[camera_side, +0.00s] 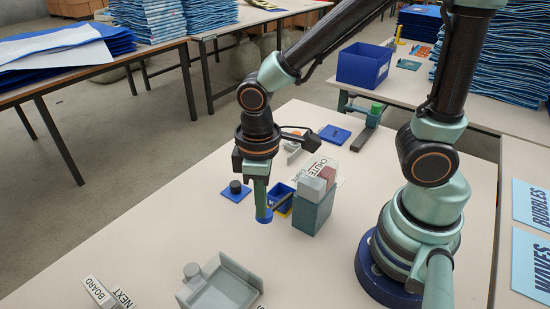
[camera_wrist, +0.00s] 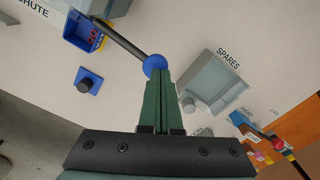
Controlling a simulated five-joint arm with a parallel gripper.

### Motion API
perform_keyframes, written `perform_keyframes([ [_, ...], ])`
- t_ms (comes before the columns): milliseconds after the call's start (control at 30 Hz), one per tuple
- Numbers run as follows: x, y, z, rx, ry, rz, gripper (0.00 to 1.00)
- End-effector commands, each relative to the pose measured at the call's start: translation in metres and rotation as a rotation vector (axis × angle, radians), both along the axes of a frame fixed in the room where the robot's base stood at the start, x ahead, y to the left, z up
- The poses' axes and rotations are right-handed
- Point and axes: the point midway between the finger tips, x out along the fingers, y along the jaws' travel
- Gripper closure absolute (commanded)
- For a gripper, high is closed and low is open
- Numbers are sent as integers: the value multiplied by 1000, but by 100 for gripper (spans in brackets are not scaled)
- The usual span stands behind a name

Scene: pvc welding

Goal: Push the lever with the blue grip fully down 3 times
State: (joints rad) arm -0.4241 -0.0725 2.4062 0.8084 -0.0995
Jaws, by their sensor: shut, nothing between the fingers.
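The lever (camera_side: 280,203) is a dark rod running out from a grey-green box (camera_side: 312,213). In the side view it slopes down to the left and ends in a round blue grip (camera_side: 264,216). The wrist view also shows the lever (camera_wrist: 122,40) and its blue grip (camera_wrist: 154,64). My gripper (camera_side: 262,204) points straight down with its green fingers pressed together and empty. Its fingertips are right at the top of the blue grip; whether they touch it I cannot tell. In the wrist view my gripper (camera_wrist: 160,74) partly overlaps the grip's lower edge.
A small blue bin (camera_side: 283,193) sits behind the lever. A blue pad with a black knob (camera_side: 236,191) lies to the left. A grey tray (camera_side: 225,284) stands on the table in front. The table between tray and lever is clear.

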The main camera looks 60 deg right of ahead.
Motion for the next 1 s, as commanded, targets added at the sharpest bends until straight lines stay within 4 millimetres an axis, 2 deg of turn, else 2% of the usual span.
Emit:
perform_keyframes([
  [600, 1, 0, 33, 1, -3, 0, 100],
  [1000, 0, 0, 35, 0, -1, 0, 100],
])
